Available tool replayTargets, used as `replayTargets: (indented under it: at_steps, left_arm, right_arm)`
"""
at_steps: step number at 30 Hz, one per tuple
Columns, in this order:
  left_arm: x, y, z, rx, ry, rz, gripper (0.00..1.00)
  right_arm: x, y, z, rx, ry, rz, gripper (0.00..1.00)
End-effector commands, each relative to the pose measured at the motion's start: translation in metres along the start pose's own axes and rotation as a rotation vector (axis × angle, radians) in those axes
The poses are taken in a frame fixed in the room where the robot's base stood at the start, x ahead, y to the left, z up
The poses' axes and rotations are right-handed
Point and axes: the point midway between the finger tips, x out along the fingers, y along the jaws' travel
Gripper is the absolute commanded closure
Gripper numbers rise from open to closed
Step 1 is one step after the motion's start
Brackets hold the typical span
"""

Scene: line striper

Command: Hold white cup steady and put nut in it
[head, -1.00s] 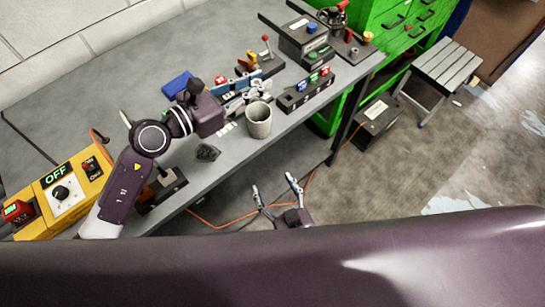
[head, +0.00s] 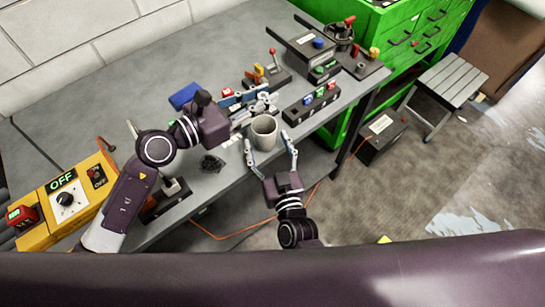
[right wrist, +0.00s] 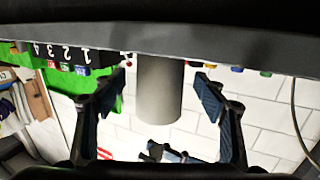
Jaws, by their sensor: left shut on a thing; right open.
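The white cup (head: 264,132), greyish here, stands upright on the grey workbench near its front edge. In the right wrist view the cup (right wrist: 160,88) shows upside down between the open fingers. My right gripper (head: 272,142) is open at the bench edge, its fingers on either side of the cup's near side, without a clear grip. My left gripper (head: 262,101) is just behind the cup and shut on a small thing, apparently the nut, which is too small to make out. In the right wrist view the left gripper (right wrist: 168,152) shows past the cup's rim.
A dark lump (head: 211,163) lies on the bench left of the cup. A button box (head: 311,104) stands right of the cup, and a blue block (head: 184,96) lies at the left. A yellow control box (head: 70,200) is at the far left. A green cabinet (head: 400,30) stands at the back right.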

Motion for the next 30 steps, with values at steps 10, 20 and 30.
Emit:
replayTargets:
  at_steps: [10,20,30]
  left_arm:
    - [0.0,0.0,0.0,0.0,-0.001,0.0,1.0]
    - [0.0,0.0,0.0,0.0,-0.001,0.0,1.0]
    - [0.0,0.0,0.0,0.0,-0.001,0.0,1.0]
  right_arm:
    - [0.028,0.0,0.0,0.0,-0.001,-0.001,0.35]
    - [0.028,0.0,0.0,0.0,-0.001,0.0,0.44]
    - [0.028,0.0,0.0,0.0,-0.001,-0.001,0.8]
